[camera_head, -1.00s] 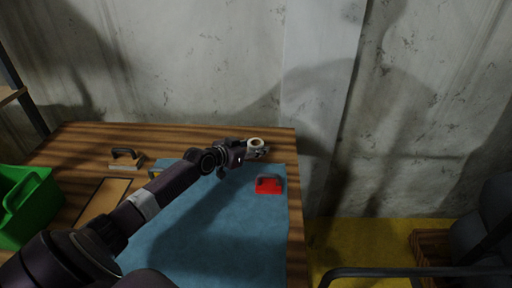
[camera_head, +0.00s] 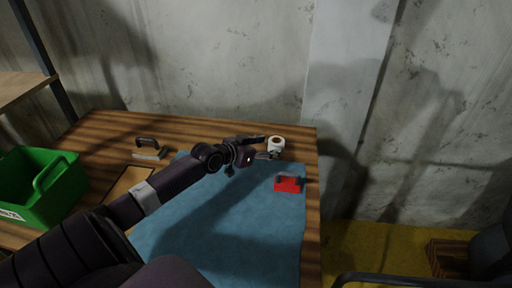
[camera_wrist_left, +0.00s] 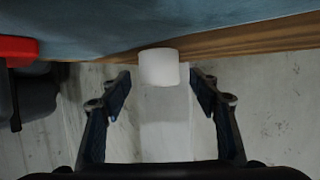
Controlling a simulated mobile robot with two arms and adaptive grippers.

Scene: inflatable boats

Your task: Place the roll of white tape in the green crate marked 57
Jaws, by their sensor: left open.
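The roll of white tape (camera_head: 277,147) stands upright at the far right corner of the table, with its brown core showing on top. My left gripper (camera_head: 266,149) is open, close to the roll on its left side. In the left wrist view the roll (camera_wrist_left: 159,67) is centred in the gap between the spread fingertips of my left gripper (camera_wrist_left: 160,82); I cannot tell if either finger touches it. A green crate (camera_head: 66,200) with a handle stands at the table's left edge. Its white label is partly cut off and I cannot read a number. My right gripper is not in view.
A red-based handled tool (camera_head: 288,184) lies on the blue mat (camera_head: 215,225), in front of the roll. A dark-handled tool (camera_head: 148,149) and a tan board (camera_head: 128,185) lie between crate and mat. A concrete wall (camera_head: 210,60) rises behind the table.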

